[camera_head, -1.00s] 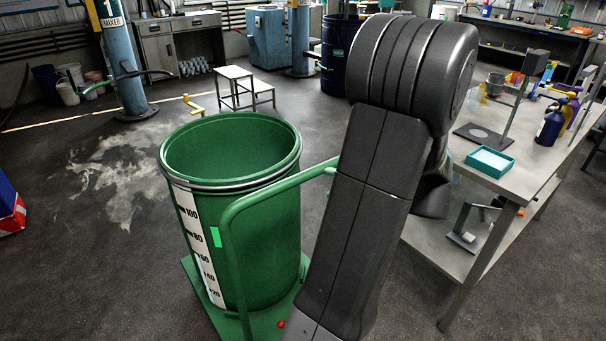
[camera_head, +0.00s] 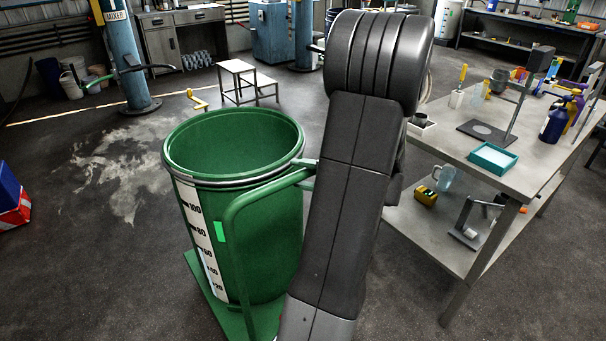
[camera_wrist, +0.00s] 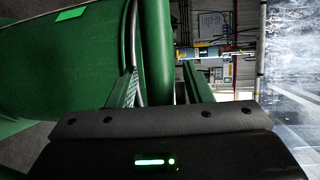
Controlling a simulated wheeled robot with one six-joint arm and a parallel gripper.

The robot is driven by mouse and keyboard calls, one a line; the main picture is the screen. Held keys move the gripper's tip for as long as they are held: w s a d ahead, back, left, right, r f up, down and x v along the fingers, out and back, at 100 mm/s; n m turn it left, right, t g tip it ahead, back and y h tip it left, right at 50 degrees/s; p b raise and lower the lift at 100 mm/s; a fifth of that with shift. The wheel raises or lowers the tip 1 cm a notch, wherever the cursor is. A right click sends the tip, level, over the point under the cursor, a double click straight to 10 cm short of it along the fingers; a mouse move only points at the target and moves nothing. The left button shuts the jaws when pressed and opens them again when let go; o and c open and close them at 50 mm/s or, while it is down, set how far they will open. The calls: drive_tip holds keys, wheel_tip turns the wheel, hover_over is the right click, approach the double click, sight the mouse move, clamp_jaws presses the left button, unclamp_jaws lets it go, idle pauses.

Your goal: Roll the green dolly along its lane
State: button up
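The green dolly (camera_head: 235,322) stands on the floor, with a large open green drum (camera_head: 265,235) upright on it. The drum has a white scale strip down its side. The dolly's green tube handle (camera_head: 230,255) rises in front of the drum, and its right end is hidden behind my arm. In the wrist view the handle tube (camera_wrist: 158,50) runs between the two fingers of my gripper (camera_wrist: 160,78). A gap shows between the tube and the right finger, so the gripper looks open around it. The head view hides my gripper behind the arm.
A metal workbench (camera_head: 520,180) with a teal tray (camera_head: 493,157) and bottles stands at right. A small step stool (camera_head: 240,80) and a blue mixer column (camera_head: 128,60) stand behind the drum. A red and blue box (camera_head: 12,205) lies at left. The floor left of the drum is clear.

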clamp_jaws()
drive_tip(key=shift+w+a, duration=0.1)
drive_tip(key=shift+w, duration=0.05)
